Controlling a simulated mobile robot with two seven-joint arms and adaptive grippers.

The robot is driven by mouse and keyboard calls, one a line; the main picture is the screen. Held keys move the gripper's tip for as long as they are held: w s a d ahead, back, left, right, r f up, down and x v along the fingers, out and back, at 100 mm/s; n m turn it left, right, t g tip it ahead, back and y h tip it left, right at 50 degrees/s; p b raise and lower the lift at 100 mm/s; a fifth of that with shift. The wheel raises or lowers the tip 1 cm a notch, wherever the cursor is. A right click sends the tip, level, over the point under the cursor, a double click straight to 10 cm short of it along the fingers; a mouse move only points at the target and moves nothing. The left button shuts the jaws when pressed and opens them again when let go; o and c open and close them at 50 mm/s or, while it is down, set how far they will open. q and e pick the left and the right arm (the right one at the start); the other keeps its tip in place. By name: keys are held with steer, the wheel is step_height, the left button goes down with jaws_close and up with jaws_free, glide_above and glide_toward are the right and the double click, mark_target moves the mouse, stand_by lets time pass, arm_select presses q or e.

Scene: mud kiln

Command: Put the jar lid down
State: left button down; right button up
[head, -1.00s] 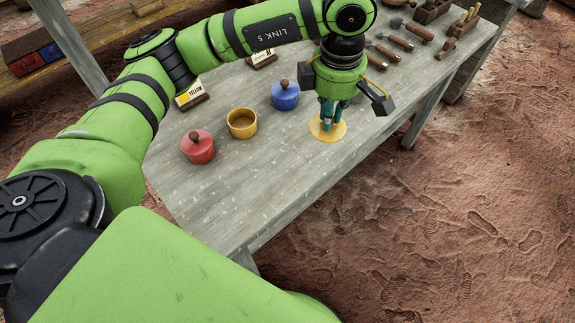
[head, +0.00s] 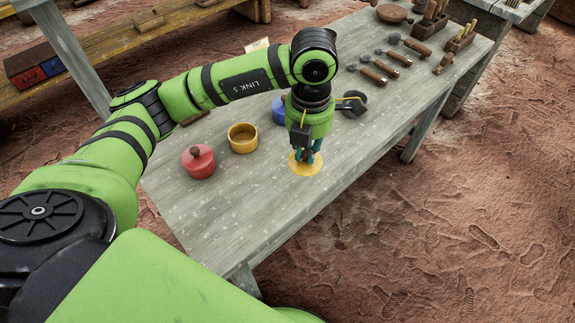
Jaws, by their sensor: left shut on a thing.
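The yellow jar lid (head: 297,168) is a flat disc under my left gripper (head: 304,153), which points down and is shut on its top. The fingers hide the knob. The lid is low over the grey table; I cannot tell whether it touches the wood. The open yellow jar (head: 242,139) stands to the left of the lid, apart from it. My right gripper is not in view.
A red lidded jar (head: 199,162) stands left of the yellow jar. A blue jar (head: 278,110) is partly hidden behind my left gripper. Wooden-handled tools (head: 385,67) lie at the back right. The table (head: 240,205) is bare in front of the jars.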

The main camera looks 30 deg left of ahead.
arm_select(q)
steer(key=s+a+f, duration=0.2)
steer(key=shift+s+a+p, duration=0.2)
steer(key=shift+a+p, duration=0.1)
steer(key=shift+a, duration=0.1)
steer(key=shift+f, duration=0.3)
step_height(320, 180, down, 3)
steer(key=shift+f+p, duration=0.15)
steer(key=shift+p, duration=0.3)
steer(key=shift+f, duration=0.2)
steer(key=shift+f+b, duration=0.2)
steer(key=shift+b, duration=0.1)
steer(key=c, duration=1.2)
jaws_free()
steer(key=shift+r, duration=0.1)
